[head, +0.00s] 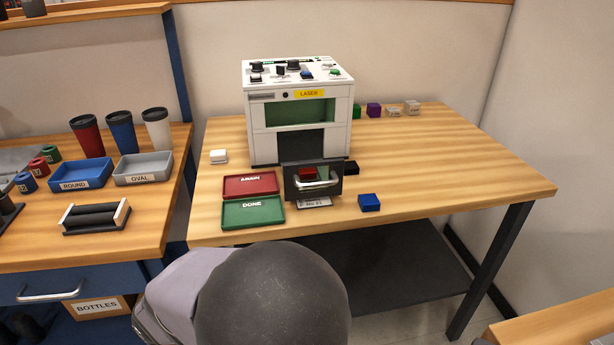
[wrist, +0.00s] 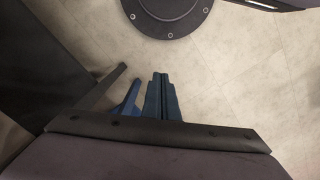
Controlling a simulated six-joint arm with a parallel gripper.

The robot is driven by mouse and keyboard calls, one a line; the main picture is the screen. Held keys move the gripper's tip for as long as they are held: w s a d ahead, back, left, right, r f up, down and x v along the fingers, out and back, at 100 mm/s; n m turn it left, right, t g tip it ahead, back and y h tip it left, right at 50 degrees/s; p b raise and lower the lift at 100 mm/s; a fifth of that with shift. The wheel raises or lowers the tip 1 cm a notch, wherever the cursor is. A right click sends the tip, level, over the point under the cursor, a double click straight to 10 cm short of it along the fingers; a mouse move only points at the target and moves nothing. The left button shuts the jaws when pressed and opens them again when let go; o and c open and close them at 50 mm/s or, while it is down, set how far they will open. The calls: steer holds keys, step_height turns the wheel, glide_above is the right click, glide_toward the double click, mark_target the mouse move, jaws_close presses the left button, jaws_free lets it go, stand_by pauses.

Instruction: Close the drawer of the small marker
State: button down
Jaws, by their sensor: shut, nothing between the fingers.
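The small marker (head: 342,125) is a white box with knobs on top, a yellow LASER label and a green window, standing on the wooden table. Its dark drawer (head: 293,184) is pulled out at the front, with a silver handle (head: 318,184) on its face. A red block (head: 308,173) sits in the drawer. My gripper (wrist: 161,78) shows in the wrist view with its fingers together and empty, over pale floor, away from the drawer. The head view shows my arm at the bottom, but the gripper's fingers are hidden there.
A red tray (head: 233,193) and a green DONE tray (head: 235,222) lie left of the drawer. A blue block (head: 369,203) and a black block (head: 351,167) lie to its right. A white block (head: 218,156) is left of the marker. The table's right side is clear.

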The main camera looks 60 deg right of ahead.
steer(key=s+d+r+n+g+h+p, duration=0.25)
steer(key=r+p, duration=0.35)
steer(key=p, duration=0.4)
steer(key=s+d+r+n+g+h+p, duration=0.1)
steer(key=s+d+r+n+g+p, duration=0.25)
steer(key=r+p, duration=0.55)
steer(key=w+d+r+n+g+h+p, duration=0.1)
steer(key=w+d+r+n+h, duration=0.2)
steer(key=n, duration=1)
steer(key=w+d+r+n+g+h, duration=0.1)
steer(key=w+d+r+n+h, duration=0.2)
steer(key=d+r+n+h, duration=0.5)
steer(key=d+r+n, duration=0.3)
steer(key=n, duration=0.2)
steer(key=shift+w+d+p, duration=0.25)
steer(key=shift+w+p, duration=0.15)
steer(key=shift+h, duration=0.25)
